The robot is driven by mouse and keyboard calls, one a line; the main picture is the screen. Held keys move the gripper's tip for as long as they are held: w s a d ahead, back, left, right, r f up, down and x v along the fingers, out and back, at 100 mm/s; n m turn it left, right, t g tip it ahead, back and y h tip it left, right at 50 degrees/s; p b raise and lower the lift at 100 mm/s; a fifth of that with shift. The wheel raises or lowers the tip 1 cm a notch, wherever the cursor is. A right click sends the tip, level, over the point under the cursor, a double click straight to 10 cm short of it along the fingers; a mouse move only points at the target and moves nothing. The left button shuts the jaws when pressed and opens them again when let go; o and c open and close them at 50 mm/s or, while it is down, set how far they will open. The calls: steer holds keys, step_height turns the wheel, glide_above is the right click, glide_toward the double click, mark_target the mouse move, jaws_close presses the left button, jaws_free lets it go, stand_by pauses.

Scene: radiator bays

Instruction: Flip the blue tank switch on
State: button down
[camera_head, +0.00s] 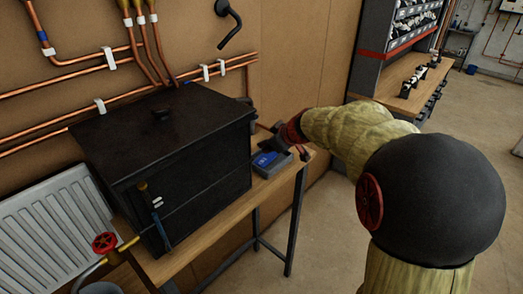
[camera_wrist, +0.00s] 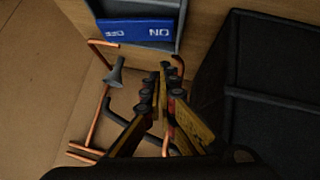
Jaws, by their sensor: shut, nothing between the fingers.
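The blue tank switch is a grey box (camera_head: 273,167) with a blue label plate (camera_head: 264,159), on the wooden bench right of the black tank (camera_head: 160,125). In the wrist view the blue plate (camera_wrist: 138,31) is at the top, with white lettering upside down, "ON" on its right half and "OFF" on its left. My gripper (camera_head: 280,143) is over the back of the box in the head view and partly hides it. In the wrist view my gripper's shut, empty fingertips (camera_wrist: 166,72) point towards the box. I cannot tell the switch's position or any contact.
In the wrist view, the dark tank (camera_wrist: 275,75) fills the right side, and copper pipes (camera_wrist: 99,125) and a grey tapered piece (camera_wrist: 116,74) lie left of my fingers. A red-wheeled valve (camera_head: 104,242) stands at the tank's front left. The floor (camera_head: 325,225) right of the bench is clear.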

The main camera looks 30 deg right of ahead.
steer(key=v, duration=0.5)
stand_by(0.5)
steer(key=s+a+f+m+g, duration=0.2)
steer(key=s+a+f+m, duration=0.15)
steer(key=s, duration=0.25)
steer(key=s+a+f+m+g, duration=0.2)
steer(key=s+a+f+m, duration=0.15)
steer(key=s, duration=0.25)
steer(key=s+a+n+b, duration=0.1)
steer(key=s+a+b, duration=0.1)
steer(key=s+a, duration=0.3)
steer(key=s+a+h+b, duration=0.1)
steer(key=s+a, duration=0.5)
steer(key=s, duration=0.8)
steer(key=shift+r+n+b, duration=0.35)
steer(key=shift+r+n, duration=0.05)
